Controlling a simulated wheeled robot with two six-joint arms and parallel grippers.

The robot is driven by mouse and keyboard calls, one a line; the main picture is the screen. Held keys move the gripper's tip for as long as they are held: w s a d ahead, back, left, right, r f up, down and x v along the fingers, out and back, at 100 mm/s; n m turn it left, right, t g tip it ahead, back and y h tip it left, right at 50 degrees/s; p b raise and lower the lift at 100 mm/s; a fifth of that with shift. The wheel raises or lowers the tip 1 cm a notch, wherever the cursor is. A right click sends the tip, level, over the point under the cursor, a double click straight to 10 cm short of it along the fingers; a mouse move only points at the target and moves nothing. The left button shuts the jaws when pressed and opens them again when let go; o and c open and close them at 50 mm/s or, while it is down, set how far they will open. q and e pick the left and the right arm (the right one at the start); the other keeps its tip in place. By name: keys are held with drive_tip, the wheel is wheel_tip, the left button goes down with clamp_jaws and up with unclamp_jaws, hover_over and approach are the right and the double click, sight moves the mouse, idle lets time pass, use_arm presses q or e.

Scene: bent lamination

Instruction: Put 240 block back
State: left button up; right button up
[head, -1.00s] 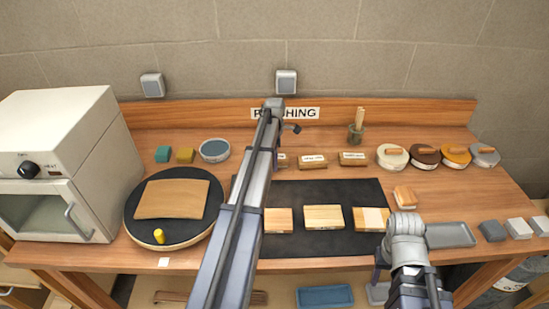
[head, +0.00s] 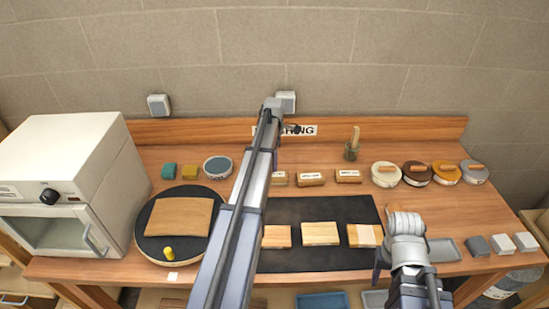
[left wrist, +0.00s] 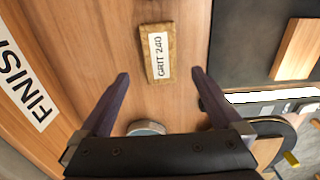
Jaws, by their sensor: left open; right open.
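The 240 block (left wrist: 158,52), a small brown block with a white "GRIT 240" label, lies on the wooden bench in the left wrist view. It seems to be the leftmost labelled block (head: 278,179) in the head view, partly behind my left arm; its label is too small to read there. My left gripper (left wrist: 160,75) is open and empty, its fingers apart, with the block just beyond the fingertips, roughly between their lines. My right gripper (head: 380,262) is low at the front right of the bench, mostly hidden by its own wrist.
Two more labelled blocks (head: 310,179) (head: 348,176) stand to the right. Wooden pieces (head: 320,233) lie on the black mat (head: 300,210). A turntable (head: 150,240) with a wood sheet and an oven (head: 62,150) are at left. Round pads (head: 386,174) stand back right.

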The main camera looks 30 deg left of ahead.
use_arm(q)
wheel_tip(320, 180, up, 3)
drive_tip(key=shift+f+p, duration=0.15)
drive_tip(key=shift+p, duration=0.7)
use_arm(e)
wheel_tip(320, 180, up, 3)
drive_tip(key=shift+f, duration=0.1)
use_arm(q)
drive_tip(key=s+d+m, duration=0.5)
drive_tip(key=d+m, duration=0.1)
drive_tip(key=d, duration=0.4)
drive_tip(key=s+d+m, duration=0.4)
drive_tip(key=d+m, duration=0.1)
drive_tip(key=d, duration=0.6)
drive_tip(key=s+d+m+y, duration=0.1)
drive_tip(key=s+d+m, duration=1.5)
drive_tip(key=s+m, duration=0.1)
drive_tip(key=shift+s, duration=0.75)
drive_tip(key=shift+d, duration=0.1)
use_arm(e)
drive_tip(key=shift+f, duration=0.1)
